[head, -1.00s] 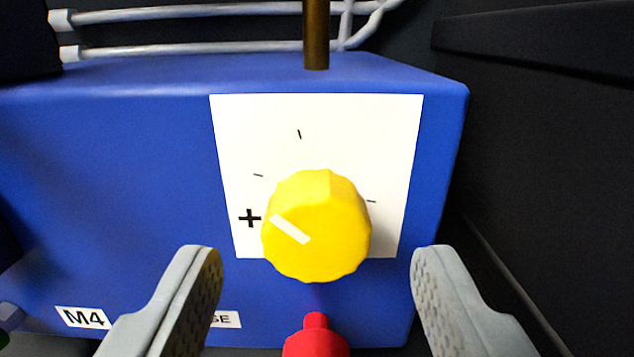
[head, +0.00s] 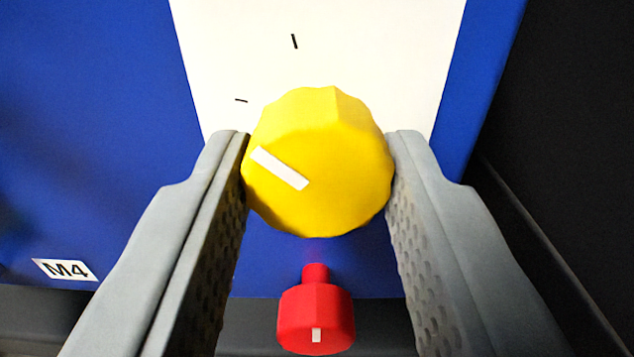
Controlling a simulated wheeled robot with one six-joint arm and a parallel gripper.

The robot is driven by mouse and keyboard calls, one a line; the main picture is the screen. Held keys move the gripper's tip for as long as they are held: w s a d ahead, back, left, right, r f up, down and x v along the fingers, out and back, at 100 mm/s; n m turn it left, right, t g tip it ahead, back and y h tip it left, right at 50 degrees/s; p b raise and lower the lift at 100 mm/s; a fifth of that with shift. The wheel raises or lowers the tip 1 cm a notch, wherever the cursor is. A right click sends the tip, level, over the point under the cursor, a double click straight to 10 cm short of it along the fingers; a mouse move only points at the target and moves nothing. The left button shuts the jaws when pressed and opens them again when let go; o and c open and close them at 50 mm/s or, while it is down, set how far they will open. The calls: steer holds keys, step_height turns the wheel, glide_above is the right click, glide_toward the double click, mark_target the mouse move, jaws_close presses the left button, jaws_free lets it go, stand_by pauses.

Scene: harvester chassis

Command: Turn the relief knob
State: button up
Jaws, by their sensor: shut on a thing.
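The relief knob is a yellow, ridged round knob (head: 325,190) in the middle of the head view. It stands out from a white scale plate (head: 220,60) with black tick marks. Its white pointer line slants to the upper left. My gripper (head: 318,165) is shut on the knob, with one grey finger against its left side and one against its right side. The plus mark and the right tick mark seen earlier are hidden.
A red knob (head: 316,318) with a white mark sits just below, between my fingers. The plate is on a blue block (head: 90,140) with an M4 label (head: 65,270) at lower left. A dark panel (head: 570,140) is close on the right.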

steer(key=n, duration=0.7)
steer(key=shift+n, duration=0.3)
steer(key=n, duration=0.3)
steer(key=shift+n, duration=0.3)
steer(key=n, duration=0.3)
steer(key=shift+n, duration=0.3)
steer(key=n, duration=0.3)
steer(key=shift+n, duration=0.3)
steer(key=n, duration=0.3)
steer(key=shift+r+n, duration=0.1)
steer(key=shift+n, duration=0.3)
steer(key=n, duration=0.6)
steer(key=shift+n, duration=0.4)
